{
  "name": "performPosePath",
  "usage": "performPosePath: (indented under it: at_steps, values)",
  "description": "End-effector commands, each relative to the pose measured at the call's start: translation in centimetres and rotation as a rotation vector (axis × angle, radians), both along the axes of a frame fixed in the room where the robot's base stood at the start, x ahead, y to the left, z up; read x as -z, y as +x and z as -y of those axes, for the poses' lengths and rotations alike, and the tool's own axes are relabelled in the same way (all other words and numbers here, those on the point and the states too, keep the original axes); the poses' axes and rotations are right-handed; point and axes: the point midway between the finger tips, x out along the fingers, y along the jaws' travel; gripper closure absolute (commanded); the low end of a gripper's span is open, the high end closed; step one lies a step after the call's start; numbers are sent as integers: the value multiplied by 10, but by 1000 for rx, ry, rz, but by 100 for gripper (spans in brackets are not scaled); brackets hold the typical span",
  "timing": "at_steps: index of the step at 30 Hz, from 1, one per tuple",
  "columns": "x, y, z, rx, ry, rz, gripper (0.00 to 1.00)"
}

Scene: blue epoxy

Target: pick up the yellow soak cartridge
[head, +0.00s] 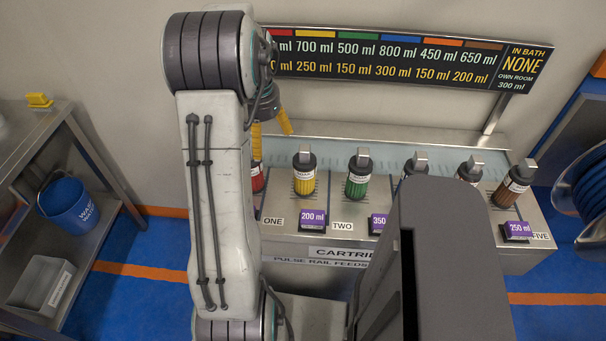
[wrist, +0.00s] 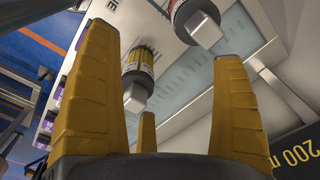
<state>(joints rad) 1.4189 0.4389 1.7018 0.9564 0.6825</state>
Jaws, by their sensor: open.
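The yellow soak cartridge (head: 304,180) stands upright on the metal bench, with a black cap and a light grey block on top. It sits between a red and a green cartridge. My gripper (head: 271,127) is open and empty, above and to the left of it in the head view, partly hidden by my arm. In the wrist view the open yellow fingers of my gripper (wrist: 165,48) frame the yellow cartridge (wrist: 139,62), which is beyond them and not touched.
The red cartridge (head: 257,178) is half hidden behind my arm. The green cartridge (head: 357,178), a brown one (head: 517,184) and others share the bench (head: 285,247). Purple volume tags stand before them. A sign board (head: 400,62) hangs behind. A blue bucket (head: 70,203) sits on a left shelf.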

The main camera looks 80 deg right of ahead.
Motion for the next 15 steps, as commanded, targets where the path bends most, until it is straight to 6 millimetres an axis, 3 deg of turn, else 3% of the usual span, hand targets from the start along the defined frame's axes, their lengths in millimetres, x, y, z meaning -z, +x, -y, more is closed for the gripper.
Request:
performPosePath:
  at_steps: [1,6,10,15]
  values:
    - [7,-23,10,77,12,-1,12]
    - [25,-72,27,246,32,0,12]
    - [34,-92,32,313,43,0,12]
    - [47,-101,34,344,47,1,12]
